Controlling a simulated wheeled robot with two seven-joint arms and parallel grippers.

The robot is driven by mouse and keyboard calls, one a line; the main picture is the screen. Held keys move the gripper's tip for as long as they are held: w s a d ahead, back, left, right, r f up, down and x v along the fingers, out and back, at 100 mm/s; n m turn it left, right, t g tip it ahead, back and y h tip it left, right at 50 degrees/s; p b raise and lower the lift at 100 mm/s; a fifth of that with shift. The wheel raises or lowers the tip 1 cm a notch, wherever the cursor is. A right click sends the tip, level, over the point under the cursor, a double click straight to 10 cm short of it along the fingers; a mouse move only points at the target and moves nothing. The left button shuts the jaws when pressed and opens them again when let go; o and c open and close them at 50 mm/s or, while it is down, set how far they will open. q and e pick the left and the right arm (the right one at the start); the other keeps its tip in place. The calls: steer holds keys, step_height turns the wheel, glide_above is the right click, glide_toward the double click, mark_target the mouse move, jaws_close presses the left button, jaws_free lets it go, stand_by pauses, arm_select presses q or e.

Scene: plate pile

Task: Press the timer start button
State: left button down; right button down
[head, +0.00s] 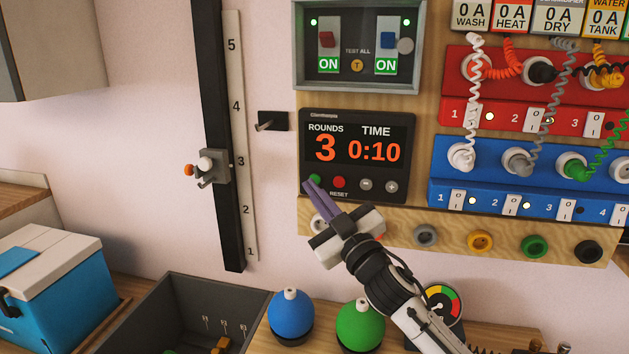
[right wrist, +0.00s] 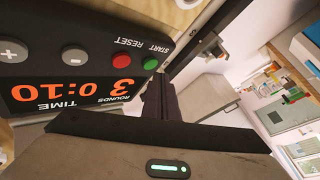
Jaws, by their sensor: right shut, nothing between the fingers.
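The black timer (head: 357,130) is mounted on the wooden wall board and reads ROUNDS 3, TIME 0:10. It also shows, rotated, in the right wrist view (right wrist: 95,72). Its green start button (head: 316,180) is at the lower left, beside the red reset button (head: 339,182). The green button shows clear in the right wrist view (right wrist: 150,62). My right gripper (head: 312,187) is shut and empty, its dark fingers pointing up at the timer's lower left. The fingertips (right wrist: 157,78) are right by the green button; I cannot tell whether they touch it. My left gripper is not in view.
A switch box (head: 357,88) is above the timer. Red (head: 490,50) and blue (head: 445,165) socket panels with coiled cables are to the right. A slider rail (head: 222,110) stands to the left. Blue (head: 291,315) and green (head: 360,325) domes sit below.

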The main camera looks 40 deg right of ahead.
steer(key=shift+w+d, duration=0.1)
steer(key=shift+d, duration=0.05)
steer(key=shift+w+d, duration=0.2)
steer(key=shift+w+d, duration=0.2)
steer(key=shift+d, duration=0.1)
stand_by(0.8)
steer(key=shift+a, duration=0.1)
steer(key=shift+s+a+p, duration=0.3)
steer(key=shift+s+a, duration=0.2)
steer(key=s+a, duration=0.3)
steer(key=a, duration=0.1)
steer(key=shift+s+p, duration=0.15)
steer(key=shift+p, duration=0.2)
steer(key=shift+d, duration=0.1)
stand_by(0.8)
